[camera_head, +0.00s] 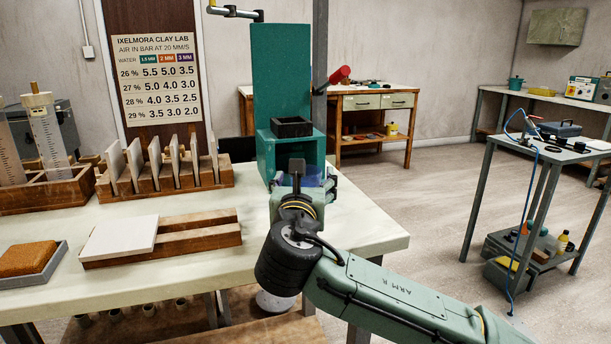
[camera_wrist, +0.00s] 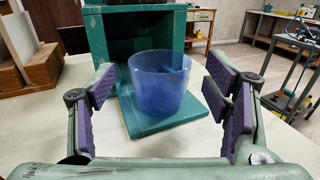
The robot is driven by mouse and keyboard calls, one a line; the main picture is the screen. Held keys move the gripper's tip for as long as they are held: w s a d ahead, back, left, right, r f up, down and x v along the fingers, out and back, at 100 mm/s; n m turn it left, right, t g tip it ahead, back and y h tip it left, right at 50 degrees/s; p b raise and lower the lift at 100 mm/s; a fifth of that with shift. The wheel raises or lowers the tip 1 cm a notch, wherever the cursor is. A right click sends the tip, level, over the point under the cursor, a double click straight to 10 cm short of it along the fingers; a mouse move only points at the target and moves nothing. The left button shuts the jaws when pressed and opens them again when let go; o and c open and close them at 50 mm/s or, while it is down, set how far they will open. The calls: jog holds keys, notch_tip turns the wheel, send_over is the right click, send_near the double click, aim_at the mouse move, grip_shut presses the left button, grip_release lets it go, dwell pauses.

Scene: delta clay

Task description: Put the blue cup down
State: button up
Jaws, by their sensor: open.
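The blue cup (camera_wrist: 160,82) is translucent and stands upright on the flat green base plate (camera_wrist: 172,122) of a green box-like stand (camera_wrist: 188,25) in the wrist view. My gripper (camera_wrist: 160,100) is open, with its purple-padded fingers to the left and right of the cup and apart from it. In the head view my gripper (camera_head: 300,180) is in front of the green stand (camera_head: 281,70) on the white table (camera_head: 345,225). There the cup is mostly hidden by my gripper, with only a bluish part showing.
A wooden rack of upright tiles (camera_head: 165,180) and a white slab (camera_head: 120,238) on wooden blocks are at left. A brown sponge (camera_head: 27,258) lies in a grey tray. The table is clear to the right of the stand. A side cart (camera_head: 560,150) stands at right.

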jog(key=s, duration=0.2)
jog(key=s+b, duration=0.1)
jog(key=s, duration=0.4)
jog(key=shift+s+a, duration=0.3)
jog(key=shift+s, duration=0.1)
jog(key=shift+a, duration=0.1)
